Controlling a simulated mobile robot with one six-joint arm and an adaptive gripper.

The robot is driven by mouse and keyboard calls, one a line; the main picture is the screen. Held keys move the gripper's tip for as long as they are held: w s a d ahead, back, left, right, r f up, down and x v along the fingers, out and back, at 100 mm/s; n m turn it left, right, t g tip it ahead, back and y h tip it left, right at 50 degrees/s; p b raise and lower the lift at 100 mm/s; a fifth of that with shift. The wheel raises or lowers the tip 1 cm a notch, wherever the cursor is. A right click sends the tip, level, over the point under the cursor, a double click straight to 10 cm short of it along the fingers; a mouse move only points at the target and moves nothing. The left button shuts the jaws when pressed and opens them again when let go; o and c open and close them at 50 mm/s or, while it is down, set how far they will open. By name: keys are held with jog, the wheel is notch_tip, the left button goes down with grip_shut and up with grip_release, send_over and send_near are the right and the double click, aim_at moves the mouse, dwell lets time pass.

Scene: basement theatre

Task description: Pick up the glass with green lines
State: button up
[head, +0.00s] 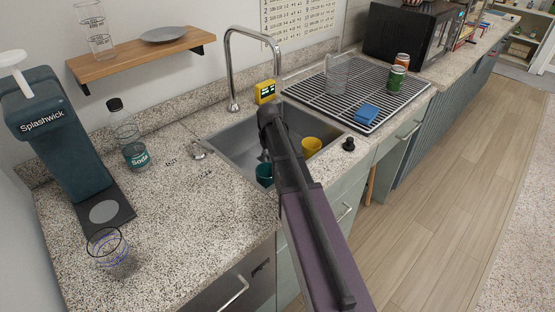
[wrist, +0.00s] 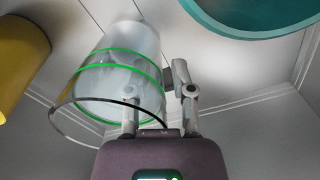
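The glass with green lines (wrist: 118,72) is a clear tumbler with two green bands, large in the wrist view, its rim toward the camera at lower left. It is in the sink (head: 235,146); in the head view my arm hides it. My gripper (wrist: 158,88) reaches down into the sink at the glass. Its fingers are apart. The right finger is just outside the glass's right wall, at or very near it. The left finger shows through the clear glass; I cannot tell whether it is inside or behind it.
A teal cup (wrist: 262,14) and a yellow cup (wrist: 18,62) flank the glass; the head view shows them too. The tap (head: 232,65) arches over the sink. A blue-lined glass (head: 110,254) stands on the counter, another glass (head: 337,74) on the drying rack (head: 320,98).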

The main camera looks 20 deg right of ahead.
grip_shut()
jog(key=shift+r+p, duration=0.45)
dwell(0.3)
jog(key=shift+r, duration=0.3)
jog(key=shift+s+a+f, duration=0.15)
jog(key=shift+a, duration=0.15)
jog(key=shift+s+a, duration=0.3)
jog(key=shift+a, duration=0.45)
jog(key=shift+s+a, duration=0.3)
jog(key=shift+a, duration=0.4)
jog(key=shift+a+r+p, duration=0.2)
jog(key=shift+r+p, duration=0.05)
jog(key=shift+p, duration=0.1)
notch_tip(320, 180, up, 13)
jog(key=p, duration=1.3)
jog(key=shift+d+r, duration=0.1)
jog(key=shift+r, duration=0.05)
